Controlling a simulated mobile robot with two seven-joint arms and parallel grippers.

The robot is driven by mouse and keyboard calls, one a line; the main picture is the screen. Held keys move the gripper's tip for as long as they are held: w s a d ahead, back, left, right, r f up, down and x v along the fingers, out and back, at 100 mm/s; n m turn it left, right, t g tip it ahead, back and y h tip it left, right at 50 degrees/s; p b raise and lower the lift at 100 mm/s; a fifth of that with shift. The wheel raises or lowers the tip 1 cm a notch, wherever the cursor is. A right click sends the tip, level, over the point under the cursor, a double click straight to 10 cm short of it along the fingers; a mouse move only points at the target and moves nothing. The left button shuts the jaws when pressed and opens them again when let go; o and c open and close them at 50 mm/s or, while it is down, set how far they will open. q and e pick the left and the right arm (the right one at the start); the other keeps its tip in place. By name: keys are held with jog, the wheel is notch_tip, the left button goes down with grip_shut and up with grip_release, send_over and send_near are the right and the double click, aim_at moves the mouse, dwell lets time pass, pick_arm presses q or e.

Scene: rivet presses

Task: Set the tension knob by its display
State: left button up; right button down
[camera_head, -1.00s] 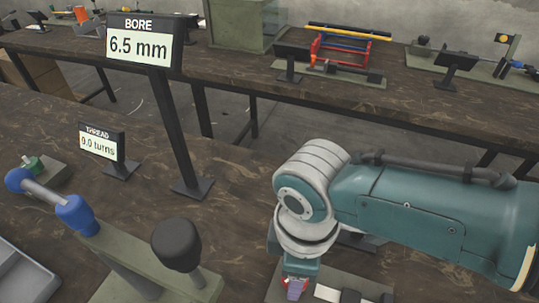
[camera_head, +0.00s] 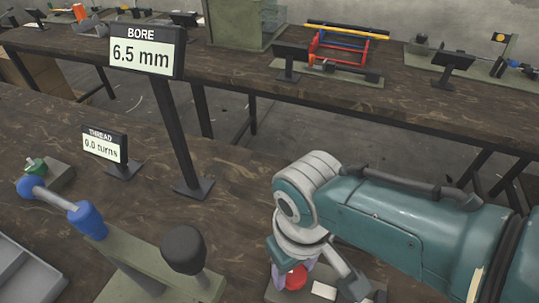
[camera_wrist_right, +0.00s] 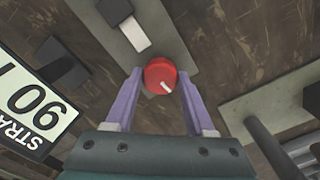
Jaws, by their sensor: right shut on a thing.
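The red round knob (camera_wrist_right: 160,74) has a white pointer mark and sits between the two purple fingers of my right gripper (camera_wrist_right: 159,80) in the right wrist view. The gripper is shut on it. In the head view the knob (camera_head: 297,277) shows at the lower middle, under my right wrist. A display (camera_wrist_right: 35,105) at the left of the wrist view is turned upside down and cut off; its heading starts "STRA" and its number does not show whole. My left gripper is not in view.
The BORE display (camera_head: 142,52) reads 6.5 mm on a tall post, and the THREAD display (camera_head: 101,145) reads 0.0 turns. A black ball-topped lever (camera_head: 183,250) and a blue-ended bar (camera_head: 85,220) stand left of my right arm. A grey tray (camera_head: 30,275) lies lower left.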

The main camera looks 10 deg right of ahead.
aim_at(294, 273)
jog(key=shift+m, duration=0.7)
jog(key=shift+c, duration=1.3)
grip_release()
jog(key=shift+r, duration=0.15)
notch_tip(294, 273, up, 8)
jog(key=p, duration=0.5)
jog(key=shift+r+p, duration=0.25)
jog(key=shift+p, duration=0.15)
jog(key=shift+r, duration=0.6)
